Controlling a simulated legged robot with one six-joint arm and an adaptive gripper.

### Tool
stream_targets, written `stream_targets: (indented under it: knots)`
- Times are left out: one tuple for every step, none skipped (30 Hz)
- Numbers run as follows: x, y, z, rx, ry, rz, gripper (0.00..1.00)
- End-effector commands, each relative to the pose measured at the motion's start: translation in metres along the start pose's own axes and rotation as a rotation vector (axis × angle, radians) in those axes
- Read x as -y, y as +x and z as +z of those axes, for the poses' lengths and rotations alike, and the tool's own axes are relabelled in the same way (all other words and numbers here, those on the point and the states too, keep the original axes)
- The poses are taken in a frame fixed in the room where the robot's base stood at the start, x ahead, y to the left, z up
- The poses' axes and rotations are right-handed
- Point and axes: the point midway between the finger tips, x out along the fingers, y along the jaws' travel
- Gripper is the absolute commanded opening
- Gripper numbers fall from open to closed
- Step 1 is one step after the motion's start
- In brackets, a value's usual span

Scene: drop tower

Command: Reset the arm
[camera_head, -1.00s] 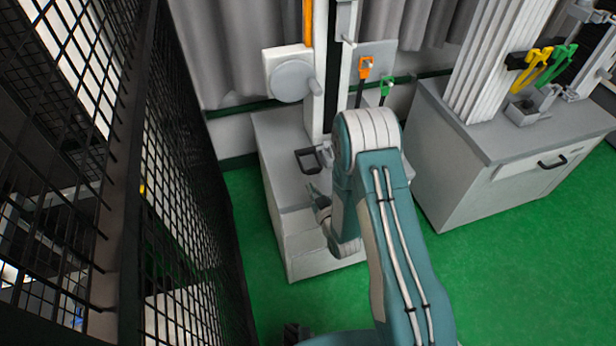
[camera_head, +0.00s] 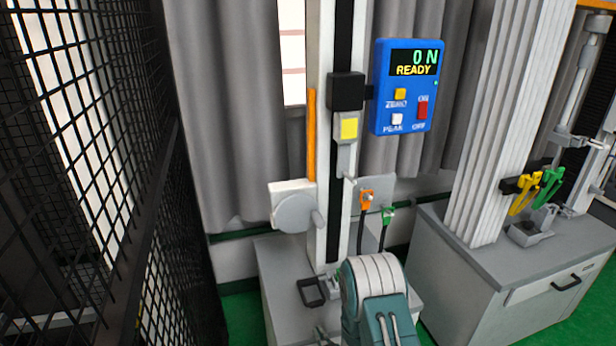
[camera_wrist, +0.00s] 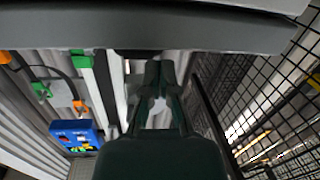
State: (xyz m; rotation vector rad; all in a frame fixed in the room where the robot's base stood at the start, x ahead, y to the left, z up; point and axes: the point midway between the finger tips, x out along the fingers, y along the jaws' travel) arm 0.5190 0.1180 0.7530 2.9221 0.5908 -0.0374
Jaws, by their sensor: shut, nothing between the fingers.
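My gripper (camera_wrist: 159,72) shows in the wrist view with its dark fingers together and nothing between them. A grey surface spans the top of that view, just beyond the fingertips. In the head view my arm's teal and white joint (camera_head: 376,285) stands in front of the near cabinet at the bottom. The gripper itself is mostly out of that view or hidden behind the arm. The drop tower column (camera_head: 325,200) rises behind the arm, with a black block (camera_head: 346,91) and a yellow-marked part (camera_head: 349,129) on it.
A blue display (camera_head: 404,86) reads "0 N READY"; it also shows in the wrist view (camera_wrist: 75,133). Black mesh fencing (camera_head: 95,180) stands close on the left. Orange (camera_head: 366,196) and green (camera_head: 387,213) clips hang by the column. A second cabinet (camera_head: 520,265) stands at right.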

Motion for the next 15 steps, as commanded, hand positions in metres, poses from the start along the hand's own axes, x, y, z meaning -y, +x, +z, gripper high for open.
stream_targets:
  knots:
    - [-0.006,0.006,-0.011,0.009,-0.005,0.005,0.00]
    - [-0.009,0.009,-0.017,0.021,-0.008,0.007,0.00]
    - [-0.015,0.014,-0.026,0.041,-0.012,0.012,0.00]
    - [-0.019,0.017,-0.034,0.059,-0.015,0.016,0.00]
    - [-0.024,0.020,-0.041,0.079,-0.017,0.020,0.00]
    - [-0.030,0.023,-0.051,0.104,-0.020,0.026,0.00]
    - [-0.034,0.025,-0.058,0.123,-0.022,0.031,0.00]
    - [-0.038,0.027,-0.066,0.142,-0.023,0.035,0.00]
    - [-0.044,0.028,-0.076,0.167,-0.024,0.042,0.00]
    - [-0.048,0.029,-0.083,0.187,-0.024,0.047,0.00]
    - [-0.052,0.029,-0.091,0.205,-0.023,0.053,0.00]
    - [-0.057,0.028,-0.101,0.230,-0.022,0.061,0.00]
    - [-0.061,0.027,-0.109,0.249,-0.021,0.068,0.00]
    - [-0.065,0.026,-0.116,0.268,-0.019,0.073,0.00]
    - [-0.070,0.024,-0.126,0.293,-0.017,0.082,0.00]
